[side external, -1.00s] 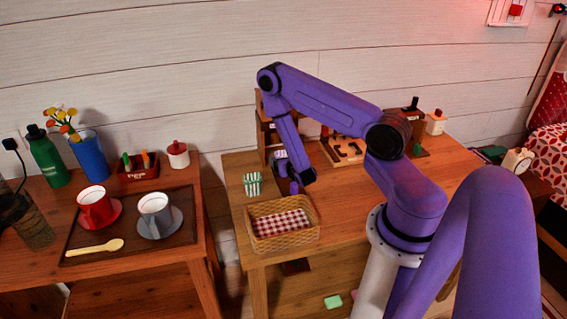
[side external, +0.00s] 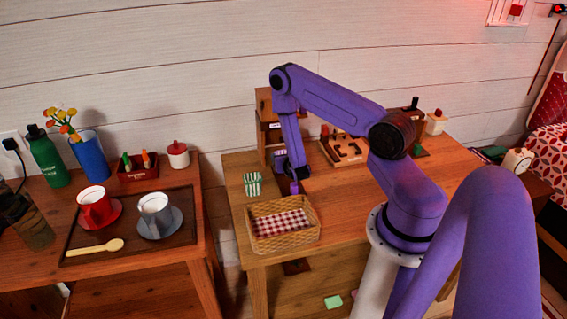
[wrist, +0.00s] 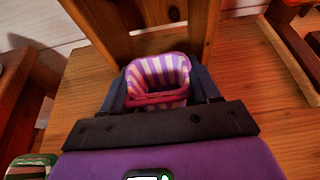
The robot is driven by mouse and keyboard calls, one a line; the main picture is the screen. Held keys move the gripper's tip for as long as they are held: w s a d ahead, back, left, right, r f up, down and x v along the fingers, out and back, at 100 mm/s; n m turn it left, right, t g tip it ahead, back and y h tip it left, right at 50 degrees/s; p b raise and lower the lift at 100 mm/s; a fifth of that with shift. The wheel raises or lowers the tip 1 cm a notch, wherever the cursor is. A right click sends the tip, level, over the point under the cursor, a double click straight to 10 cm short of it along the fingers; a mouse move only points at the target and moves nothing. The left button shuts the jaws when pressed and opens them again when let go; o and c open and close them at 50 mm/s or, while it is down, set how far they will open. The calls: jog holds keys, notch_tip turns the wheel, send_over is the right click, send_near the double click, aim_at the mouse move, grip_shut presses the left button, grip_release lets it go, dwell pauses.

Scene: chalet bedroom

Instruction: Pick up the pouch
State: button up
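The pouch (wrist: 159,78), striped pink-purple and white with an open top and a pink band, stands out in the wrist view. It sits between the two dark fingers of my gripper (wrist: 160,90). The fingers are spread apart, one along each side of it; whether they touch it is unclear.
A wicker basket (side external: 252,243) with a red checked lining stands at the table's front. A wooden shelf unit (side external: 264,128) is close behind my gripper. A wooden tray (side external: 345,152) lies to the right. The table's right part is mostly clear.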

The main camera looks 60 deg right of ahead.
jog(key=shift+c, duration=1.4)
jog(key=shift+r, duration=0.1)
